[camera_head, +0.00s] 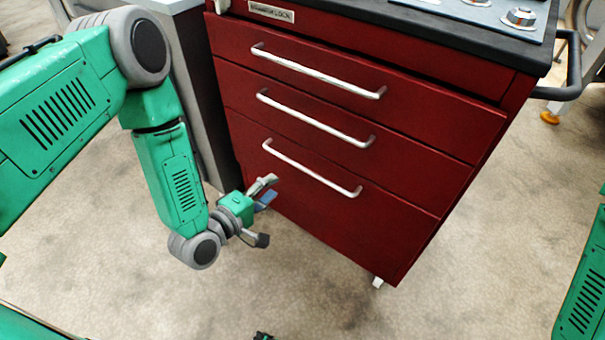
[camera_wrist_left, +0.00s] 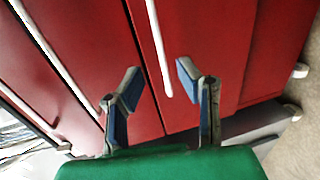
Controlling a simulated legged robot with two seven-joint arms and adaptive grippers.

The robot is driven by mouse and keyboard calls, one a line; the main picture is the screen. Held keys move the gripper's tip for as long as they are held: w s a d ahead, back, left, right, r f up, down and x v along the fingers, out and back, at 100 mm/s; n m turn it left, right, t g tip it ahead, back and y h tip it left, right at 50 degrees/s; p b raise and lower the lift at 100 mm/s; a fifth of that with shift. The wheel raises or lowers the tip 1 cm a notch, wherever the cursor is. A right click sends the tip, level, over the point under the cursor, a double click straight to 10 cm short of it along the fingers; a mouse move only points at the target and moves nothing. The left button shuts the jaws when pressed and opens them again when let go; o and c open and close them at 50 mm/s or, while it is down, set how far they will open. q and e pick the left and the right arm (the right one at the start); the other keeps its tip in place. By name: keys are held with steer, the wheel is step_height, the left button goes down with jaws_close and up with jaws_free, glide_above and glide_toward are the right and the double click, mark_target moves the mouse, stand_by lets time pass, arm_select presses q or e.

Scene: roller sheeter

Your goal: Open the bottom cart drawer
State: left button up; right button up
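The red cart (camera_head: 350,218) has stacked drawers with silver bar handles, and the bottom drawer (camera_head: 330,208) is shut. Its handle (camera_head: 310,168) runs across its upper part. My left gripper (camera_head: 264,212) is open and empty in front of the drawer's left side, just below the handle's left end. In the left wrist view, the handle (camera_wrist_left: 157,45) of the bottom drawer points down toward the space between the two spread fingers (camera_wrist_left: 158,80). Its near end lies close to the fingertips; I cannot tell any contact. My right gripper is not in view; only green parts of my right arm show.
The middle handle (camera_head: 315,118) and top handle (camera_head: 318,72) lie above. The cart has a black top (camera_head: 440,32) and a black side handle (camera_head: 570,80). A grey cabinet (camera_head: 195,80) stands close on the left. The floor (camera_head: 330,300) in front is clear.

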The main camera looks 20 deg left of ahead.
mark_target(301, 166)
arm_select(q)
steer(key=b+x, duration=0.3)
steer(key=x, duration=0.8)
steer(key=shift+d, duration=0.6)
jaws_close()
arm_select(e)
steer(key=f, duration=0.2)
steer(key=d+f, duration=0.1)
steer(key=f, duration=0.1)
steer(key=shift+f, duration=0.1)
